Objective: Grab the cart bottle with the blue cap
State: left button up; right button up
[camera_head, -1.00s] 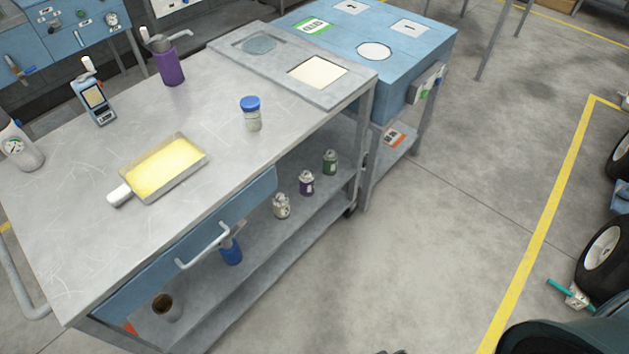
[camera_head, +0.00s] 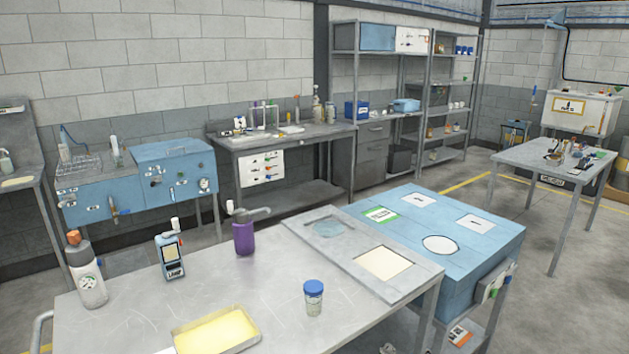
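A small clear bottle with a blue cap (camera_head: 314,297) stands upright on the grey metal cart top (camera_head: 120,318), right of the middle. Its lower part looks clear with pale contents. Nothing touches it. Neither of my grippers shows in the head view, so their state is hidden.
A blue cabinet (camera_head: 475,262) adjoins at right. Benches and shelves line the back wall.

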aim_at(313, 305)
jog(key=i+l+u, duration=0.3)
jog(key=l, duration=0.25)
jog(key=i+l+u, duration=0.15)
jog(key=l, duration=0.15)
jog(key=i+l+u, duration=0.15)
jog(key=l, duration=0.15)
jog(key=k, duration=0.05)
